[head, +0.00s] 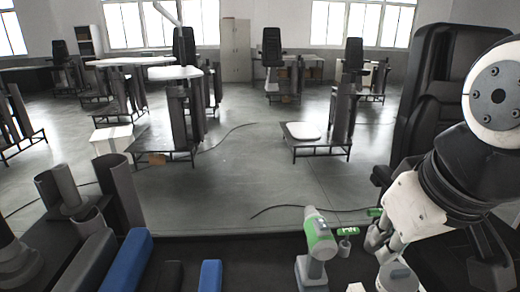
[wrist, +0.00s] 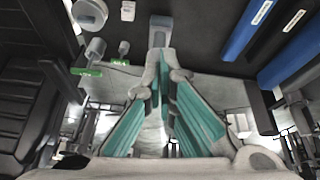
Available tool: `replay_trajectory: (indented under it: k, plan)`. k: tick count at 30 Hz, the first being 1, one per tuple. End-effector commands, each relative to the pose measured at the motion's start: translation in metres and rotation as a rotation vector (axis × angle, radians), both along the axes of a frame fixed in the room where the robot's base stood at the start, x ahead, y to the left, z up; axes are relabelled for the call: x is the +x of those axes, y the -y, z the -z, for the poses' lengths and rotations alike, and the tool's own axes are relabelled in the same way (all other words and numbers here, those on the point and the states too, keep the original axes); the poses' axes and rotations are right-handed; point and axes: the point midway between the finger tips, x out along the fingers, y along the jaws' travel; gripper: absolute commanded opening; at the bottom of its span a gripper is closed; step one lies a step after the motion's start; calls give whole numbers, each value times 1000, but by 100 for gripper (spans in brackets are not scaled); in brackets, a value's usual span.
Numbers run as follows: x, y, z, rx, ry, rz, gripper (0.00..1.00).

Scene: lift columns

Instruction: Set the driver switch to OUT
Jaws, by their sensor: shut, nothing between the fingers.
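In the wrist view the green labels (wrist: 86,72) lie left of my fingers, beside grey knobs (wrist: 97,48). The lettering is too small to read, so I cannot tell which is the driver switch or its setting.
Blue bars (head: 128,260) and grey tubes (head: 120,190) stand at left. A black padded seat (head: 425,110) is close behind my arm. Open floor (head: 240,190) lies beyond the bench, with columns and tables farther off.

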Motion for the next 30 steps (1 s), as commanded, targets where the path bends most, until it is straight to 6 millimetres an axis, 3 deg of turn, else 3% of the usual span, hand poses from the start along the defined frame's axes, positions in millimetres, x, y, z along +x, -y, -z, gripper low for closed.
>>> replay_trajectory:
  k: [10,21,25,30]
  plan:
    - [89,-2,-31,-172,-254,-565,0]
    - [184,-3,-21,-183,-455,-1212,0]
    - [204,-2,-14,-163,-484,-1363,0]
    - [214,-2,-8,-147,-496,-1450,0]
